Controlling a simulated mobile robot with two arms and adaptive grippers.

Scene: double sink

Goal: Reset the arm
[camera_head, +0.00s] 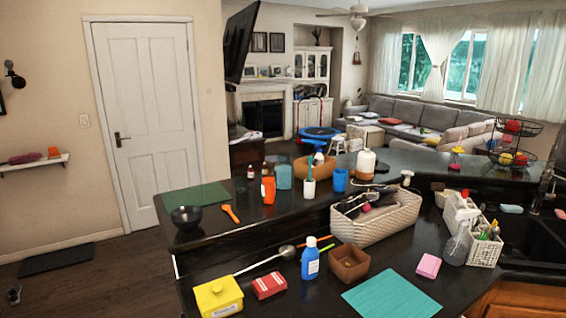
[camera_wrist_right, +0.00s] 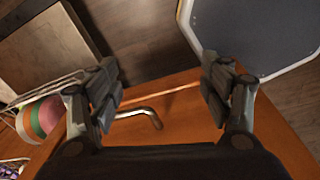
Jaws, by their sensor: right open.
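My right gripper (camera_wrist_right: 160,92) is open and empty in the right wrist view, its two fingers spread apart. Beyond it is an orange-brown wooden panel (camera_wrist_right: 185,125) with a curved metal handle (camera_wrist_right: 140,114), seen between the fingers. I cannot tell how far the fingers are from the panel. Neither arm nor gripper shows in the head view, and my left gripper is in no view.
The dark counter (camera_head: 300,300) holds a yellow box (camera_head: 218,298), a blue bottle (camera_head: 310,260), a brown bowl (camera_head: 349,263), a teal mat (camera_head: 391,296) and a white basket (camera_head: 378,222). The sink (camera_head: 530,240) is at the right. A wire rack (camera_wrist_right: 45,95) is left of the gripper.

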